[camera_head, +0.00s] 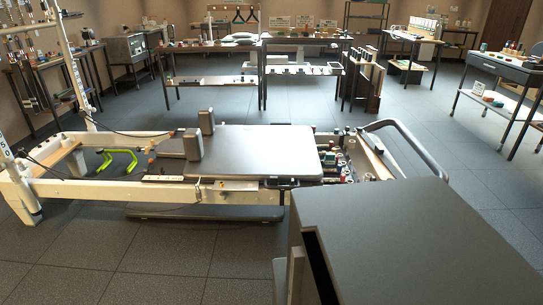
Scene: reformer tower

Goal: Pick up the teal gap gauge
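I cannot pick out the teal gap gauge with certainty at this size. A small teal item (483,47) stands at the left end of the right-hand table's top. Other tiny greenish-blue items show on the back bench's lower shelf, too small to identify. My gripper is not in view.
A reformer with a grey carriage (265,152) stretches across the middle, with spring gear (340,155) and a curved grey bar (410,142) at its right. A large dark box-like body (420,235) fills the lower right. Benches line the back. Dark floor (490,155) lies open at right.

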